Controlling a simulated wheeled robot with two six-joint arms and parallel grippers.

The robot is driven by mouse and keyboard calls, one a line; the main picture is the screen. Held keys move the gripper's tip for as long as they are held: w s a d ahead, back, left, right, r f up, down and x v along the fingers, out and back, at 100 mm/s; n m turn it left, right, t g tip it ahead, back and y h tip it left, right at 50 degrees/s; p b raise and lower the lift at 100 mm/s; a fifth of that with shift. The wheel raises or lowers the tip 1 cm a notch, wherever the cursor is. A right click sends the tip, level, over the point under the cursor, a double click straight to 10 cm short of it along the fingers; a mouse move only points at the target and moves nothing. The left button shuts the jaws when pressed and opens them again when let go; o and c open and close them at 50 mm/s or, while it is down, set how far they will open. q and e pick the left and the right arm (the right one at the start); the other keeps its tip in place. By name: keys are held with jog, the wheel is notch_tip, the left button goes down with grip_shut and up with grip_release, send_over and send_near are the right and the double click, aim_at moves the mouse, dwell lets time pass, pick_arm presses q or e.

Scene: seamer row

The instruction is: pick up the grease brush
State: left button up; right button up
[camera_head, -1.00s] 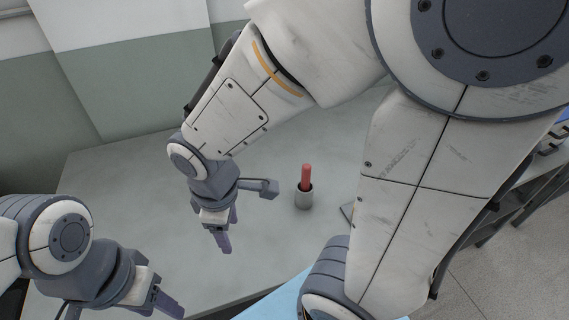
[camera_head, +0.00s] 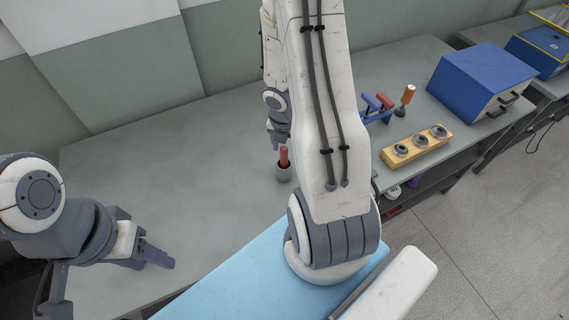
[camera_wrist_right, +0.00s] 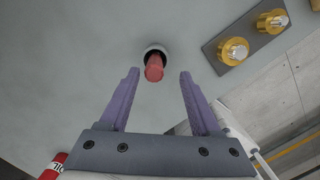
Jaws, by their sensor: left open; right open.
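The grease brush shows as a thick red handle (camera_head: 284,153) standing up out of a small grey cup (camera_head: 283,174) on the grey bench; its lower end is hidden in the cup. My right gripper (camera_head: 279,139) is close by the handle in the head view, partly hidden by my right arm. In the right wrist view, the open purple fingers of my right gripper (camera_wrist_right: 159,74) lie either side of the red handle (camera_wrist_right: 154,68) and do not touch it. My left gripper (camera_head: 152,259) is open and empty over the bench at the left.
A wooden block (camera_head: 434,141) with metal rings, a blue rack (camera_head: 375,112), an orange-handled tool (camera_head: 408,95) and a blue box (camera_head: 480,82) stand to the right. A dark plate with brass fittings (camera_wrist_right: 233,51) is right of the cup. The bench's left part is clear.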

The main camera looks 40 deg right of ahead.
aim_at(285, 157)
jog(key=f+b, duration=0.1)
jog(key=f, duration=0.1)
jog(key=f+b, duration=0.2)
jog(key=w+f+b, duration=0.1)
jog(key=f, duration=0.1)
jog(key=shift+w+d+f, duration=0.1)
jog(key=shift+d+f, duration=0.15)
jog(key=shift+f, duration=0.1)
jog(key=shift+r, duration=0.1)
grip_shut()
